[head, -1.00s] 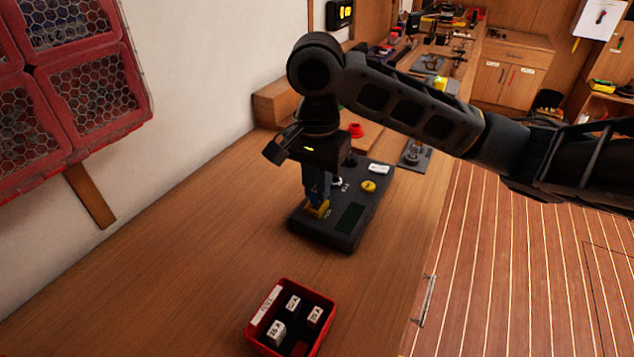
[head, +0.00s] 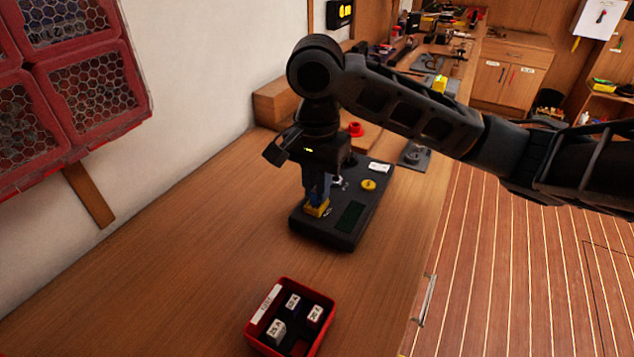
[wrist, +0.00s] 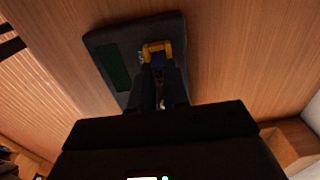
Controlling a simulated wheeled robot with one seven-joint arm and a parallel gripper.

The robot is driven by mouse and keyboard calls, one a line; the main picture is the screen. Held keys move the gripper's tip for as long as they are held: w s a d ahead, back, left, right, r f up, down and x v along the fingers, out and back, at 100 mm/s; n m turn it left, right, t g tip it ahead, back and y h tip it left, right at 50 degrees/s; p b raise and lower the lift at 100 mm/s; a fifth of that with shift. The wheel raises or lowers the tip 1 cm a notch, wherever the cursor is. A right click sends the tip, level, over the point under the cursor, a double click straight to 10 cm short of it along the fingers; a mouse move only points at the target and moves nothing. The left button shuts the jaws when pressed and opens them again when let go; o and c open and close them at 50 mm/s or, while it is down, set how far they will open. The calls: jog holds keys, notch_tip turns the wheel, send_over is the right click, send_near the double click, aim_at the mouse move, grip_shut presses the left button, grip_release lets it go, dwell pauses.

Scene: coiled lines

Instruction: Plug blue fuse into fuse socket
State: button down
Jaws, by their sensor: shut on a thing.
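The blue fuse (head: 316,199) is between the fingers of my gripper (head: 317,193), which is shut on it and points down. The yellow fuse socket (head: 318,210) stands on the near left part of a dark panel (head: 350,217). The fuse is at the socket, its lower end down at the yellow frame. In the wrist view the yellow socket (wrist: 157,48) frames the blue fuse (wrist: 158,61) just beyond my fingertips (wrist: 159,75). The fingers hide much of the fuse, and I cannot tell how deep it sits.
The panel also carries a yellow knob (head: 369,185), a white label (head: 379,167) and a dark green screen. A red tray (head: 327,328) with several labelled fuses stands nearer on the bench. A red button (head: 355,129) is behind. Bare bench lies left of the panel.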

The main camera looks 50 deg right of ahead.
jog(key=shift+f, duration=0.5)
jog(key=c, duration=1)
grip_release()
jog(key=shift+c, duration=0.2)
jog(key=shift+r, duration=0.1)
notch_tip(320, 180, up, 8)
jog(key=shift+f+p, duration=0.2)
jog(key=shift+p, duration=0.25)
jog(key=shift+s, duration=0.1)
